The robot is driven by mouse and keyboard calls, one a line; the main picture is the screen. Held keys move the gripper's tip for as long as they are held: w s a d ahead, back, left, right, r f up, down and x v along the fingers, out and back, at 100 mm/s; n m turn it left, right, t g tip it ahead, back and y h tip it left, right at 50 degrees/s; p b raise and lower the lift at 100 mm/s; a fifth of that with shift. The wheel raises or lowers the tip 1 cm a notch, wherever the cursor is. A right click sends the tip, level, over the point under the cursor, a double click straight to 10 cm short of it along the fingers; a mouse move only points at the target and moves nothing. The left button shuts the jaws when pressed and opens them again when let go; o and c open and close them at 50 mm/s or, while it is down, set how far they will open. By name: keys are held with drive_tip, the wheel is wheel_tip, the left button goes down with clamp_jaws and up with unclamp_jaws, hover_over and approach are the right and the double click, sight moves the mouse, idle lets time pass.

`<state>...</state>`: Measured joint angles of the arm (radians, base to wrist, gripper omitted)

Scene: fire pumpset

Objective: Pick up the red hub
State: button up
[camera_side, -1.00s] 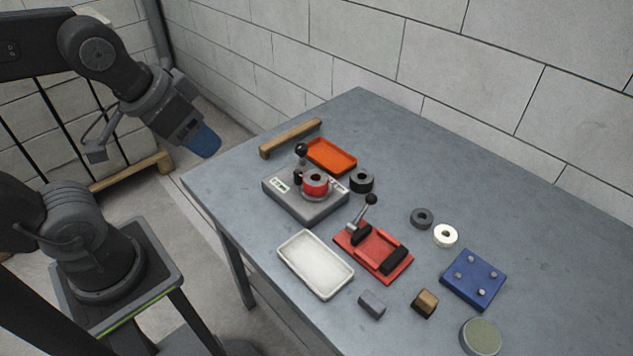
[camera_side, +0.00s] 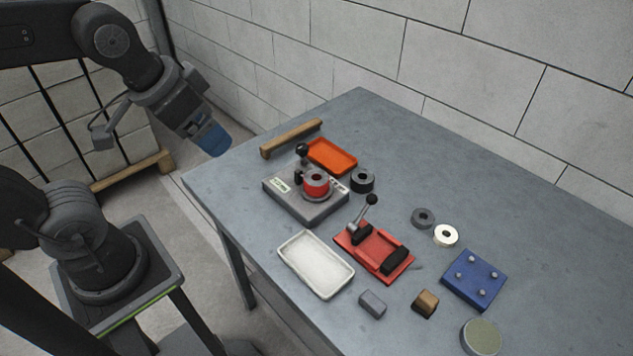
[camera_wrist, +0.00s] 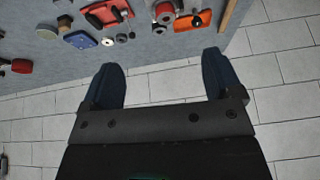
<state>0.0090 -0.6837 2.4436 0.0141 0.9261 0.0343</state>
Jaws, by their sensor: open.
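The red hub (camera_side: 316,182) is a short red cylinder with a dark hole in its top. It sits upright on the grey block-shaped fixture (camera_side: 312,208), near the table's far left part. My gripper (camera_side: 213,142) with blue fingers is up to the left of the hub, well apart from it, near the table's left corner. In the wrist view my gripper (camera_wrist: 160,66) shows both blue fingers spread, with nothing between them. The hub is small and hard to make out at the top of that view.
A black-knobbed lever and an orange tray (camera_side: 331,156) stand close behind the hub, with a black ring (camera_side: 361,181) to its right. A wooden bar (camera_side: 291,138) lies behind. A white tray (camera_side: 316,264), a red lever fixture (camera_side: 374,252) and a blue pegged plate (camera_side: 473,279) lie nearer.

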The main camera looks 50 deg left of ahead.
drive_tip(key=w+r+m+g, duration=0.1)
drive_tip(key=w+m+g, duration=0.15)
drive_tip(key=w, duration=0.45)
drive_tip(key=m+g+y, duration=0.2)
drive_tip(key=m+g, duration=0.1)
drive_tip(key=m, duration=0.3)
hover_over(316, 176)
drive_tip(key=s+d, duration=0.4)
wheel_tip(316, 176, down, 5)
drive_tip(key=w+d+f+m+g+y, duration=0.1)
drive_tip(key=w+f+m+g+y, duration=0.15)
drive_tip(key=w+f, duration=0.5)
drive_tip(key=shift+h, duration=0.35)
drive_tip(key=x, duration=0.9)
drive_tip(key=s+x, duration=0.1)
drive_tip(key=x, duration=0.4)
drive_tip(key=shift+d+f, duration=0.2)
drive_tip(key=shift+f, duration=0.1)
drive_tip(key=shift+t, duration=0.3)
drive_tip(key=c, duration=1.2)
drive_tip(key=shift+r, duration=0.1)
drive_tip(key=shift+c, duration=0.9)
drive_tip(key=shift+r, duration=0.1)
